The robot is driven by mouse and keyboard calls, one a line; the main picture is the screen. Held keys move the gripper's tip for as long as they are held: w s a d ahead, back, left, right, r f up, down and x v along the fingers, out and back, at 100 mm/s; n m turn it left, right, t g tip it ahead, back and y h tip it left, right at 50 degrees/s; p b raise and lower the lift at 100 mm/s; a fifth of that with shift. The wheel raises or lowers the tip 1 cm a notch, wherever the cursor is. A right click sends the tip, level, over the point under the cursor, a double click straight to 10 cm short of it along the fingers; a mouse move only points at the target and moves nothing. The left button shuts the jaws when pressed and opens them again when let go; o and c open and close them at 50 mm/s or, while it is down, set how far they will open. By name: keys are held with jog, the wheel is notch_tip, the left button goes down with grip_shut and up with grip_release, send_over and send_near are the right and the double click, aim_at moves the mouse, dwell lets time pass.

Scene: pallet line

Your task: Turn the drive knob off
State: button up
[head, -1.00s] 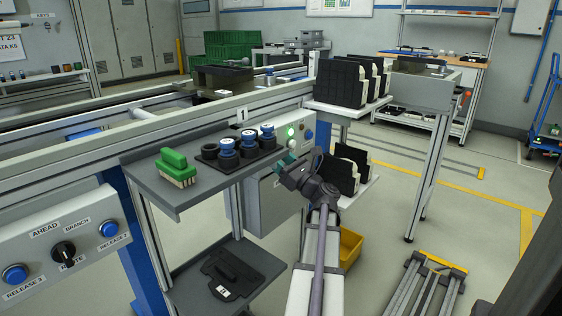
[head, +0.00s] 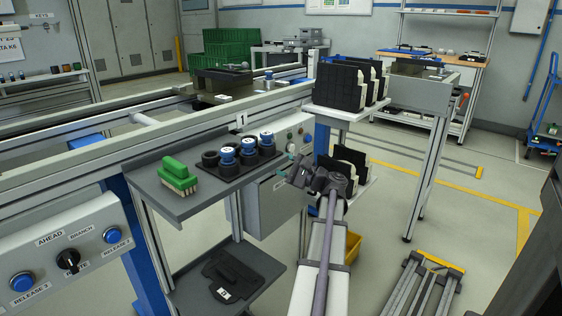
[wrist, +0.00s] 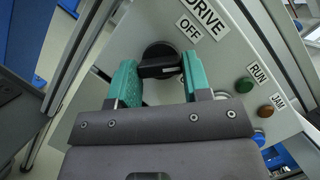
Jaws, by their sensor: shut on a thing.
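The black drive knob (wrist: 160,67) sits on a light grey panel (wrist: 228,72) in the wrist view, below the labels DRIVE and OFF. Its bar lies roughly level across the picture. My gripper (wrist: 159,78) has teal fingers, one at each end of the bar, and is shut on the knob. In the head view, my gripper (head: 290,163) is at the front of the same panel (head: 306,137), and the knob is hidden behind it. A green lamp (wrist: 244,85) near RUN and an amber lamp (wrist: 265,111) near JAM look unlit.
A shelf holds a green brush (head: 177,177) and a dark tray (head: 262,164) with blue-topped parts, just left of my gripper. Another panel (head: 45,222) with a black selector is at front left. A rack of black plates (head: 338,88) stands behind. Floor at right is fairly open.

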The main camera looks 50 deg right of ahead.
jog(key=shift+d+r+n+g+y+p, duration=0.1)
jog(key=shift+n+g+p, duration=0.5)
jog(key=shift+n, duration=0.75)
jog(key=shift+a+r+n+g+y+p, duration=0.1)
jog(key=shift+n+g+p, duration=0.3)
jog(key=shift+n+p, duration=0.65)
jog(key=shift+d+r+n+g+y+p, duration=0.1)
jog(key=shift+n+g+p, duration=0.35)
jog(key=shift+n, duration=1.15)
jog(key=shift+f, duration=0.1)
jog(key=o, duration=0.9)
jog(key=v, duration=1.1)
jog(key=shift+w, duration=0.1)
